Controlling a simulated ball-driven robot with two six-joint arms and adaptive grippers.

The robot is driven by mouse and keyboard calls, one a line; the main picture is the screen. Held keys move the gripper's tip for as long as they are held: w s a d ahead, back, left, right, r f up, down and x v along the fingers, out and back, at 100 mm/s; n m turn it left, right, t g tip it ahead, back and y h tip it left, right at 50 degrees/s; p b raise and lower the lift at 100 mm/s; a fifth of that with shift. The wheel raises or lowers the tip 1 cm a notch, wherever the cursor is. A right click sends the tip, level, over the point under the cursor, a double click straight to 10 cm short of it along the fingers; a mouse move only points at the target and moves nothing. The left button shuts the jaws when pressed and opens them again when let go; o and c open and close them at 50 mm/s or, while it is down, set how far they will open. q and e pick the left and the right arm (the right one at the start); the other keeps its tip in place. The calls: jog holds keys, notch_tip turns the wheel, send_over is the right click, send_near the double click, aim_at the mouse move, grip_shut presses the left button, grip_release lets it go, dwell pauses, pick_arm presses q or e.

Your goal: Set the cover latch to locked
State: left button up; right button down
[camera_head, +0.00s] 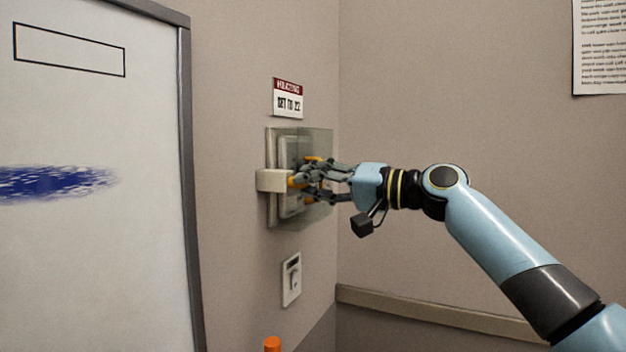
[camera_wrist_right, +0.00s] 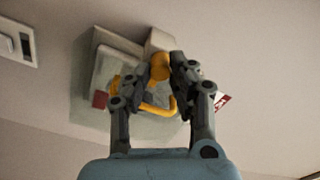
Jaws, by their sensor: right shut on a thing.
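The cover (camera_head: 318,146) is a clear, greenish panel in front of a pale wall unit, below the heating sign. The cover latch (camera_head: 293,181) looks like an orange knob at the beige block on the unit's left side. In the right wrist view the latch (camera_wrist_right: 160,66) is a yellow knob between my fingertips. My right gripper (camera_head: 301,179) is shut on it, and its fingers hide part of the unit. A yellow loop handle (camera_wrist_right: 158,108) shows behind the fingers. I cannot tell the latch's setting. My left gripper is in neither view.
A red-and-white heating sign (camera_head: 288,98) is above the unit. A small wall switch (camera_head: 291,279) is below it. A whiteboard (camera_head: 95,230) stands at the left, and a notice (camera_head: 600,45) hangs at the upper right. An orange object (camera_head: 272,344) shows at the bottom edge.

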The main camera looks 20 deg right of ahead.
dwell(0.3)
jog(key=c, duration=1.5)
grip_release()
jog(key=shift+o, duration=0.2)
jog(key=v, duration=1.2)
jog(key=shift+m, duration=0.3)
